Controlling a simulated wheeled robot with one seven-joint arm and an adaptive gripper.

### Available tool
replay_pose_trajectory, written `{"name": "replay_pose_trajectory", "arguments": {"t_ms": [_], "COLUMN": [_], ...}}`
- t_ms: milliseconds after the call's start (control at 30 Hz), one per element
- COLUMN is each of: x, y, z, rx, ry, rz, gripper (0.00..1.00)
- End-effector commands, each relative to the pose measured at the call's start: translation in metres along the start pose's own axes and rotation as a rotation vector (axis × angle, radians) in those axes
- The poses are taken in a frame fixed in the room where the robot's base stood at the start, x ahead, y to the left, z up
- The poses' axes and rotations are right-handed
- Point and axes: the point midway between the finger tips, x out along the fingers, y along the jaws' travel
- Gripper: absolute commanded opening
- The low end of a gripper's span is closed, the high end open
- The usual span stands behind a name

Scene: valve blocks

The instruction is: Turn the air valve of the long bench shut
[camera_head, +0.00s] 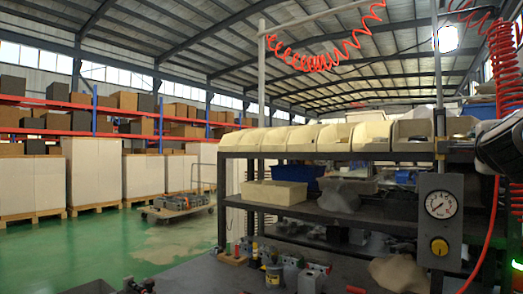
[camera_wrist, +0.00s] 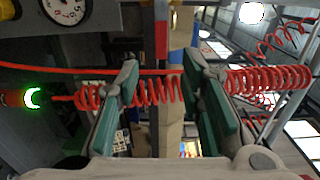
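The air valve appears as a yellow round knob (camera_head: 439,246) low on a grey panel (camera_head: 460,187) at the right end of the long bench. A white-faced pressure gauge (camera_head: 441,205) sits above it. In the wrist view the gauge (camera_wrist: 66,8) is cut by the top edge, and an orange-brown round shape (camera_wrist: 7,9) in the corner may be the knob. My gripper (camera_wrist: 161,62) is open, with its green-padded fingers apart and nothing held. A red coiled hose passes behind the fingers; contact cannot be told. In the head view my gripper cannot be made out.
The long bench (camera_head: 345,155) carries cream bins on top and trays below. A red hose (camera_head: 490,235) hangs right of the panel, and a red coiled hose (camera_wrist: 265,80) crosses the wrist view. A green-lit ring (camera_wrist: 33,98) glows at left. Open green floor (camera_head: 95,250) lies left.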

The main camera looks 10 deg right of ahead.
Motion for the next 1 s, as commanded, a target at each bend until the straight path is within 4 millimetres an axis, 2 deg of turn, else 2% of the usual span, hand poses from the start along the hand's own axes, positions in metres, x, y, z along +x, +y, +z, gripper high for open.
{"name": "replay_pose_trajectory", "arguments": {"t_ms": [100,233,800,900,967,1000], "x": [-0.015,-0.024,-0.027,-0.032,-0.039,-0.046], "y": [-0.001,0.0,0.001,0.009,0.019,0.028], "z": [-0.002,-0.001,0.002,0.019,0.04,0.057], "rx": [0.002,0.002,-0.004,-0.043,-0.097,-0.144], "ry": [0.002,0.002,-0.007,-0.062,-0.132,-0.192], "rz": [-0.001,0.0,0.003,0.025,0.051,0.073], "gripper": [0.35,0.35,0.35,0.35,0.35,0.35]}}
